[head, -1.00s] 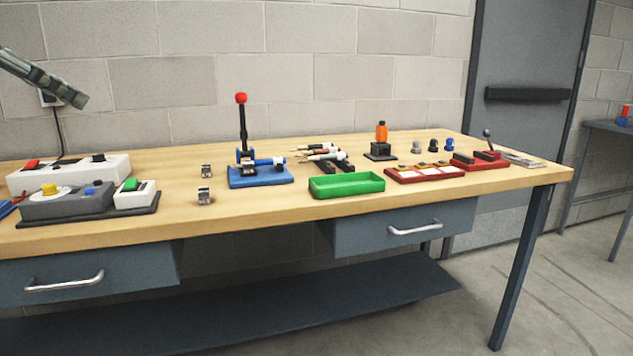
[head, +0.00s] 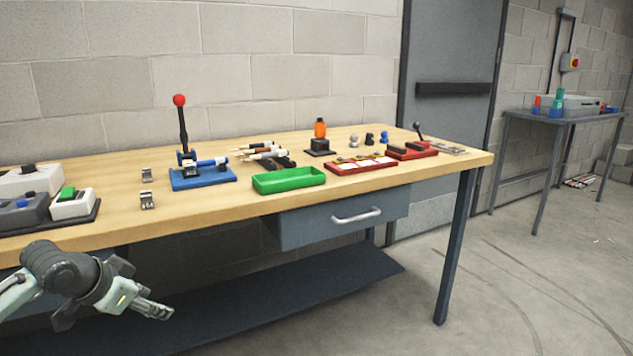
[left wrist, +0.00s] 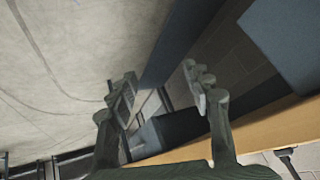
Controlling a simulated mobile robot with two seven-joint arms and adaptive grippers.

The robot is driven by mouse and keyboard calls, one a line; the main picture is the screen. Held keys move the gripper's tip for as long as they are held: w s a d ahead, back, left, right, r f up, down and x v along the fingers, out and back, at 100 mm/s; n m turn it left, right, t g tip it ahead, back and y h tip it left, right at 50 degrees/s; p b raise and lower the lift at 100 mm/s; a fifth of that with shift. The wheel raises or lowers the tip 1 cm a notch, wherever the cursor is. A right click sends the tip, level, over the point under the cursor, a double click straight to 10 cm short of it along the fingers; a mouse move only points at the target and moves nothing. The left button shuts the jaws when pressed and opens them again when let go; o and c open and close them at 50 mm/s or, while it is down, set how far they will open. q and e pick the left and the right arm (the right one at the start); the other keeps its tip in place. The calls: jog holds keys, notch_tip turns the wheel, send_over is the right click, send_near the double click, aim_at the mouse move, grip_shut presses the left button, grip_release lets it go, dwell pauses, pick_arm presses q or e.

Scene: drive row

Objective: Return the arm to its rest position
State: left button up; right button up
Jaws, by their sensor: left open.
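My left gripper (head: 150,308) is at the lower left of the head view, in front of the workbench and below the level of its top. It is empty and touches nothing that I can see. In the left wrist view its two fingers (left wrist: 165,95) stand apart with a clear gap between them. Past them are the grey floor and dark blue bench parts, with the wooden bench edge (left wrist: 265,125) to the right. My right gripper is in neither view.
The wooden workbench (head: 225,215) holds a blue lever press (head: 203,180), a green tray (head: 290,181), a red tray (head: 360,166) and switch boxes (head: 72,204). A drawer (head: 345,217) and lower shelf (head: 290,290) are below.

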pick_arm(q)
jog(key=s+d+f+n+g, duration=0.1)
jog(key=s+d+f, duration=0.15)
jog(key=f, duration=0.45)
jog(key=s+d+f, duration=0.2)
jog(key=s+f, duration=0.1)
jog(key=f, duration=0.3)
jog(key=s+d+f+n+g+y, duration=0.2)
jog(key=s+d+f+n+g, duration=0.1)
jog(key=s+f, duration=1.4)
jog(key=s+d, duration=0.1)
jog(key=s, duration=0.2)
jog(key=shift+s+g, duration=0.3)
jog(key=shift+g, duration=0.1)
